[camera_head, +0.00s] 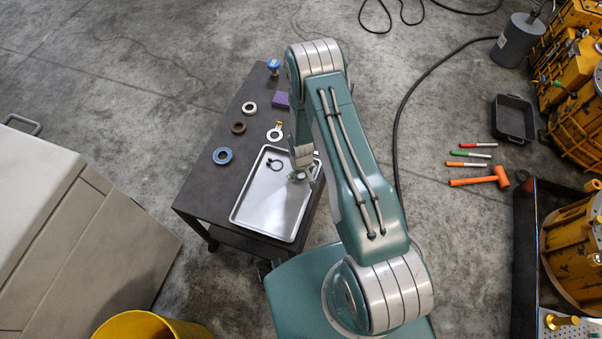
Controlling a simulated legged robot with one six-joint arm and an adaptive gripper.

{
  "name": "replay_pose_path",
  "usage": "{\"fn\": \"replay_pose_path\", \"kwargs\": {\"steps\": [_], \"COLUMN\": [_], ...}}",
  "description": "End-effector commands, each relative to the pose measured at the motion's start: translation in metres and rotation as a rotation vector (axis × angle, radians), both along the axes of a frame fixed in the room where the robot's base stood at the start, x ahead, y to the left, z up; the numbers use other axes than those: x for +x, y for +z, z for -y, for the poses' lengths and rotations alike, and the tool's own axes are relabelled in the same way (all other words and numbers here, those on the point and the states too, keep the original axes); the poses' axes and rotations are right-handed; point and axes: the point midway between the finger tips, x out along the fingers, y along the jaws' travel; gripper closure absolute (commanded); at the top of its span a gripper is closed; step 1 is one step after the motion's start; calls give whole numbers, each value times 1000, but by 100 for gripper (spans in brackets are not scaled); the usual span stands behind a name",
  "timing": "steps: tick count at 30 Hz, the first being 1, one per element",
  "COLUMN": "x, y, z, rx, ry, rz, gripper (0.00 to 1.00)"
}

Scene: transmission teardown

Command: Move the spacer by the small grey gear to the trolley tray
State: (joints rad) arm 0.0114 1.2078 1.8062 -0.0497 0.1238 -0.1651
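The trolley tray (246,212) is a shallow silver tray on the front right of a dark trolley top. I cannot tell which is the spacer, and no small grey gear is clearly seen.
A blue-topped part (273,65) and a purple block (281,100) are at the trolley's back. The trolley top (205,190) is bare at front left. A grey cabinet (70,220) stands left. An orange hammer (480,180) and a black bin (514,119) lie right.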

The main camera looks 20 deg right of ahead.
Motion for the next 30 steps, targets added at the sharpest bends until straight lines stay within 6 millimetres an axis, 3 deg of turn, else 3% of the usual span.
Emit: {"fn": "replay_pose_path", "kwargs": {"steps": [10,24,30], "x": [0,1,0], "y": [11,95,123], "z": [0,-1,-1], "rx": [0,-1,0], "ry": [0,0,0], "rz": [-1,2,0], "gripper": [0,0,0]}}
